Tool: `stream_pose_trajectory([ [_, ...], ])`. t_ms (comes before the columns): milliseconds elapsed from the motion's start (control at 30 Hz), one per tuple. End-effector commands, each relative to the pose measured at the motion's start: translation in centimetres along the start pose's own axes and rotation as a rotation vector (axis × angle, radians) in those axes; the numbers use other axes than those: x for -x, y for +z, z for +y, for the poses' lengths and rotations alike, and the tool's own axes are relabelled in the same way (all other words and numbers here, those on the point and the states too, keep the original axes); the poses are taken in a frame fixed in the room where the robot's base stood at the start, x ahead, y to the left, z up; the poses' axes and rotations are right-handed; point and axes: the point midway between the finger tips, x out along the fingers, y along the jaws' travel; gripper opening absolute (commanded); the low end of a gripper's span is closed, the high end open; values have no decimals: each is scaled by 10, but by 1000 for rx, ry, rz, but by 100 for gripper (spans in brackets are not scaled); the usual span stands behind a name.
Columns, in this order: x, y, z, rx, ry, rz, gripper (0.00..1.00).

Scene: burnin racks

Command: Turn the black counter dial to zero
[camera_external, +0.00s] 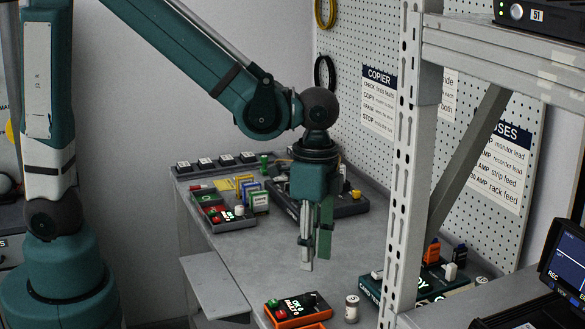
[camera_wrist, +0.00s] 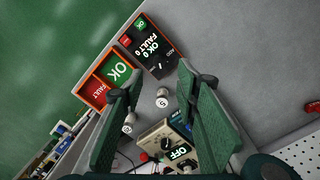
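An orange tray marked OK and FAULT (camera_wrist: 92,91) adjoins the counter. A white cylinder (camera_external: 352,309) stands right of the counter. A beige box reading OFF (camera_wrist: 172,136) lies below the fingers in the wrist view. A rack post (camera_external: 400,190) rises at right. The middle tabletop (camera_external: 265,250) is bare.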

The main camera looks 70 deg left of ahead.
Motion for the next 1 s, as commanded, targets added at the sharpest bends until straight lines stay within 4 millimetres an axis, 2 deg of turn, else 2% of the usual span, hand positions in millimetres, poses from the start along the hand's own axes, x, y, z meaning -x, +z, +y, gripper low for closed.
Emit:
stream_pose_trajectory([
  [100,12,0,0,0,0,0,31],
  [333,23,0,0,0,0,0,31],
  [767,24,0,0,3,0,0,31],
  [1000,18,-2,1,92,-9,0,31],
])
